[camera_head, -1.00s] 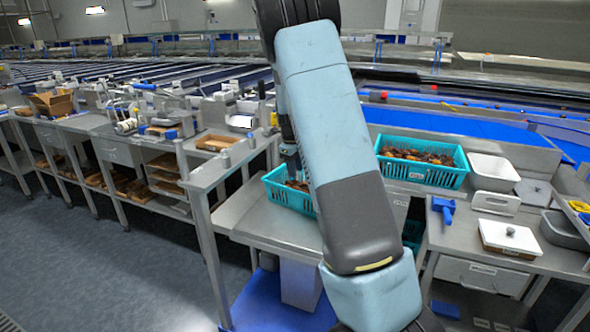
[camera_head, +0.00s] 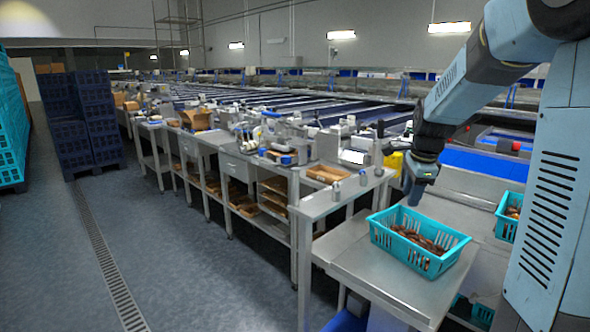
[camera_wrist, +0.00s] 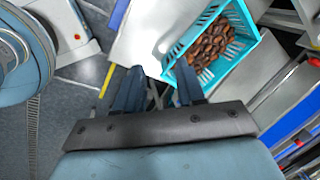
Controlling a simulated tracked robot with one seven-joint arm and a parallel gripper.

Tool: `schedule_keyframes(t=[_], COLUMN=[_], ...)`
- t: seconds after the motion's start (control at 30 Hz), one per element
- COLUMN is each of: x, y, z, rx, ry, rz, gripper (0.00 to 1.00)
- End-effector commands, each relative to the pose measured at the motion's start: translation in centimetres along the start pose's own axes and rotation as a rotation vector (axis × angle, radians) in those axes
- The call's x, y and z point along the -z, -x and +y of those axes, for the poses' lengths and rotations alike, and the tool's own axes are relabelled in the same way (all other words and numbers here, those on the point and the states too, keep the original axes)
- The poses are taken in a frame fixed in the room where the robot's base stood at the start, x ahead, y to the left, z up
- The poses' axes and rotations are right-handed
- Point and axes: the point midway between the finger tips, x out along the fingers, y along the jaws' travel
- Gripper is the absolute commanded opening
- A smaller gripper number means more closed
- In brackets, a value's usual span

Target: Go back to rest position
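My gripper (camera_head: 416,196) hangs from my arm at the right of the head view, fingers pointing down. It appears above and behind a turquoise crate (camera_head: 400,266) of brown dates (camera_head: 425,240), clear of it. In the wrist view my gripper (camera_wrist: 158,68) shows two dark fingers with a gap between them and nothing in it. The same crate (camera_wrist: 243,14) and its dates (camera_wrist: 209,45) show beyond the right finger.
The crate stands on a steel table (camera_head: 375,283). A second turquoise crate (camera_head: 507,227) is partly hidden by my body at right. A long row of cluttered benches (camera_head: 240,150) runs to the back. Dark blue stacked crates (camera_head: 75,115) stand far left. The floor (camera_head: 190,260) is clear.

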Motion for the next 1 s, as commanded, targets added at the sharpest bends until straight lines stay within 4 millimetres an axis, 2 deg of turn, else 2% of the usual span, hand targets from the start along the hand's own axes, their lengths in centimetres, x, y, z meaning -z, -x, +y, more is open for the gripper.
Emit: schedule_keyframes(t=[0.03, 0.2, 0.5, 0.8, 1.0], x=[-0.3, -1.6, -3.4, -4.9, -5.5], y=[1.4, 4.7, 9.3, 12.0, 12.6], z=[1.1, 4.7, 11.7, 19.1, 23.2], rx=[0.016, 0.058, 0.134, 0.191, 0.203], ry=[0.068, 0.323, 0.775, 1.229, 1.487], rz=[-0.009, -0.021, 0.003, 0.088, 0.16], gripper=[0.39, 0.39, 0.39, 0.39, 0.39])
